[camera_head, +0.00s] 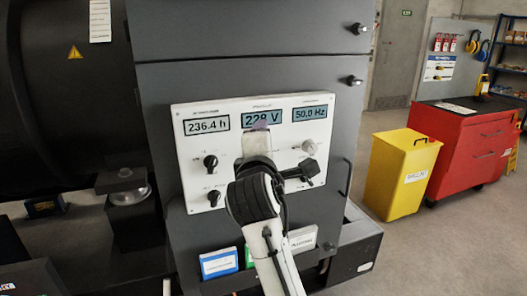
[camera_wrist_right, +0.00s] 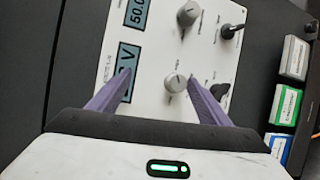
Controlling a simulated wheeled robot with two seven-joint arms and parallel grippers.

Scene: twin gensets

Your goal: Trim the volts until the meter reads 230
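The white control panel (camera_head: 185,160) carries a volt meter (camera_head: 262,118) that reads 228 V in the head view; part of the meter (camera_wrist_right: 128,70) shows in the right wrist view. A silver knob (camera_wrist_right: 175,82) lies below the meter, hidden behind my gripper in the head view. My right gripper (camera_wrist_right: 159,77) is open in front of the panel, its purple fingers apart. The silver knob appears between the fingertips, nearer the right finger. I cannot tell how far the tips are from the panel. My left gripper is not in view.
An hour meter (camera_head: 206,124) reads 236.4 h and a frequency meter (camera_head: 310,113) reads 50.0 Hz. Another silver knob (camera_head: 309,147) and black knobs (camera_head: 211,162) are close by. A yellow bin (camera_head: 398,172) and red cabinet (camera_head: 465,145) stand to the right.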

